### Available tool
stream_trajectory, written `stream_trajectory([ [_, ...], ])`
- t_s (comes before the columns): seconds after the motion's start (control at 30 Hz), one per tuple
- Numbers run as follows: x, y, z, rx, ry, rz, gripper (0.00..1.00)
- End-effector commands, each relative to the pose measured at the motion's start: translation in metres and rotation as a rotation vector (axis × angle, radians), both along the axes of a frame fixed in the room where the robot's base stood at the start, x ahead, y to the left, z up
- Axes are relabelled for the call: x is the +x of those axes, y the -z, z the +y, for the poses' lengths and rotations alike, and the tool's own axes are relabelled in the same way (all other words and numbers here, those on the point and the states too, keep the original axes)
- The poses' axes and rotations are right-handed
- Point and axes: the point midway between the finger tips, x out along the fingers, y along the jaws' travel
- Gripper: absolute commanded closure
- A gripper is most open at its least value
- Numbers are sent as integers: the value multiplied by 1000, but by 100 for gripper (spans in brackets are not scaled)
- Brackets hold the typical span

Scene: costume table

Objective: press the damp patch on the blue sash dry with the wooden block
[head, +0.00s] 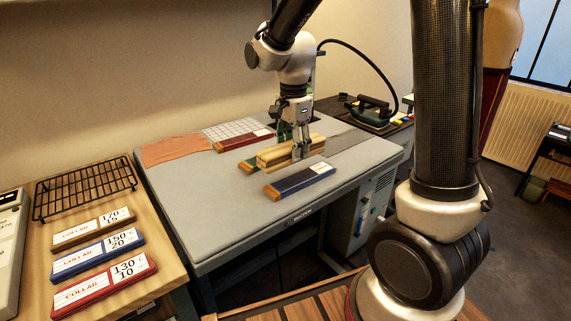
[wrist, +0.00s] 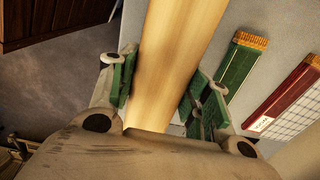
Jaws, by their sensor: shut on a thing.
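My gripper (head: 301,150) is shut on the wooden block (head: 277,153), a long pale bar, over the middle of the grey table. In the wrist view the block (wrist: 172,60) runs between the green finger pads of my gripper (wrist: 160,95). The blue sash (head: 300,181) lies flat just in front of the block in the head view, apart from it in the picture, with a white label near its right end. I cannot make out a damp patch on it. The blue sash does not show clearly in the wrist view.
A green sash (wrist: 240,65) and a red sash (head: 244,139) lie behind, the green partly hidden by the block. An iron (head: 372,110) stands at the back right. Collar cards (head: 97,257) and a black wire rack (head: 85,189) are on the left wooden table. The grey table's (head: 215,225) front left is clear.

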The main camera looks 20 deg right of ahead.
Motion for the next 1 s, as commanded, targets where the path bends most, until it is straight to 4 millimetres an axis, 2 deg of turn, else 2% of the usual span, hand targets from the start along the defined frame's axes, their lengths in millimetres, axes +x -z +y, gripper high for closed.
stream_trajectory([
  [0.13,2,-7,-4,0,-1,0,88],
  [1.0,-1,11,4,0,1,1,88],
])
